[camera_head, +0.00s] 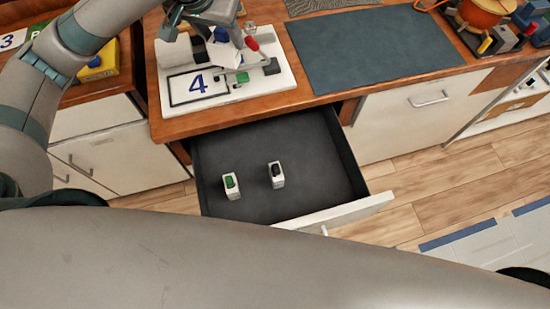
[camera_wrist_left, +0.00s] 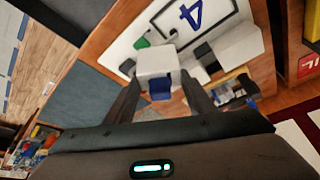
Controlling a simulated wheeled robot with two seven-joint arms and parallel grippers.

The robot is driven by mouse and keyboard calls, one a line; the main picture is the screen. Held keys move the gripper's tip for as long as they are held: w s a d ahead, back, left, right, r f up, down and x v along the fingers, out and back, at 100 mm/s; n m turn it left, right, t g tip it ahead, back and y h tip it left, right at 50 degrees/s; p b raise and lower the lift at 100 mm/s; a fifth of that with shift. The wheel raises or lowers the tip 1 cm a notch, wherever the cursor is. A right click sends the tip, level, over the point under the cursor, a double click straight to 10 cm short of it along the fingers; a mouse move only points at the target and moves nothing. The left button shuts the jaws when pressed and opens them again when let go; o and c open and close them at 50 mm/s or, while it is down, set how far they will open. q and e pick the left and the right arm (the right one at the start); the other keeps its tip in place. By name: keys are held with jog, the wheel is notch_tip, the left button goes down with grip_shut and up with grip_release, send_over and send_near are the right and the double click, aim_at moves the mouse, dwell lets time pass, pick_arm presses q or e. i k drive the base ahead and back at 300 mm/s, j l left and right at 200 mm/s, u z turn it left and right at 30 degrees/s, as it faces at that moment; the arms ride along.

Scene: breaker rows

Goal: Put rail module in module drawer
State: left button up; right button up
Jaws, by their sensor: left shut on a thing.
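My left gripper (camera_head: 226,48) is above the white board marked 4 (camera_head: 180,108), seen from behind its wrist. In the left wrist view its fingers (camera_wrist_left: 160,92) are shut on a white rail module (camera_wrist_left: 155,62) with a blue switch. In the head view the arm and gripper partly hide this module. The module drawer (camera_head: 320,165) is pulled open below the counter. Inside it stand two upright white modules, one with a green switch (camera_head: 231,186) and one with a black switch (camera_head: 276,175), apart from each other. My right gripper is not in view.
The board also carries a green-topped piece (camera_head: 242,78) and a dark-topped piece (camera_head: 271,67). A dark mat (camera_head: 375,50) lies to the right on the counter. A yellow case (camera_head: 97,67) is at left. The drawer's back and right floor is clear.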

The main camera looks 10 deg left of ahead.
aim_at(317, 168)
jog(key=l+z, duration=0.25)
jog(key=l, duration=1.1)
